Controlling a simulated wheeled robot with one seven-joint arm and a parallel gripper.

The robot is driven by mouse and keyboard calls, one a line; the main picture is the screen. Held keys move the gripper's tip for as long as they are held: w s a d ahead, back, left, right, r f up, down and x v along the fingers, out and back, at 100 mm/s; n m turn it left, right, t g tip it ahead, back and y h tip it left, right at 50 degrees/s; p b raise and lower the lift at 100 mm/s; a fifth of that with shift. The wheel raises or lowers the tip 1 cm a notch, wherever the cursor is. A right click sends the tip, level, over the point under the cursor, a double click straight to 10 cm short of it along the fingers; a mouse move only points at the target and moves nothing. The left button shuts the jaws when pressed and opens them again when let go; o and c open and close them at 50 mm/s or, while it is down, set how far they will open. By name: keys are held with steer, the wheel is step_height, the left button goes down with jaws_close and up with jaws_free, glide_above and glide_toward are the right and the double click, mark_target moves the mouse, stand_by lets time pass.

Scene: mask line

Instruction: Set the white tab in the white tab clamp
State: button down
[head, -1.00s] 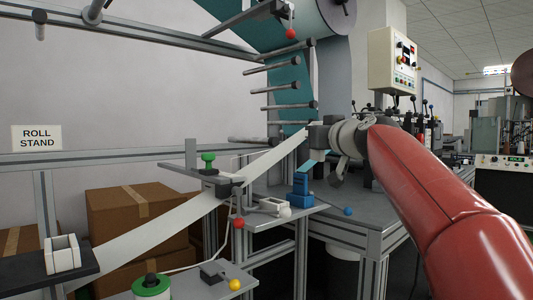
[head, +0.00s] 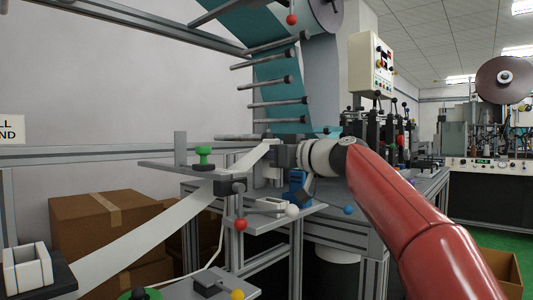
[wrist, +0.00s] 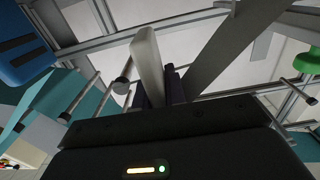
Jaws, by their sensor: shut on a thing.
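My gripper (head: 283,156) is shut on a pale white piece (wrist: 148,62), which I take as the white tab. It stands up between the dark fingers in the wrist view. In the head view a long white strip (head: 150,235) rises from the lower left, passes the dark guide and ends at my gripper. I cannot tell whether tab and strip are joined. The likely white tab clamp (head: 267,205) is a pale block with a white ball (head: 292,211) on the grey shelf. My gripper is above and behind it, apart from it.
A blue block (head: 297,188) stands just in front of my gripper, with a blue ball (head: 348,210) to its right. A green knob (head: 204,156) and a red ball (head: 240,224) are by the guide. Grey rollers (head: 275,83) with a teal web are above.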

steer(key=shift+f+b, duration=3.6)
steer(key=shift+f, duration=0.35)
steer(key=shift+s+d, duration=0.1)
steer(key=shift+f+b, duration=0.2)
steer(key=shift+b, duration=0.25)
steer(key=c, duration=1.4)
jaws_free()
steer(key=shift+o, duration=0.2)
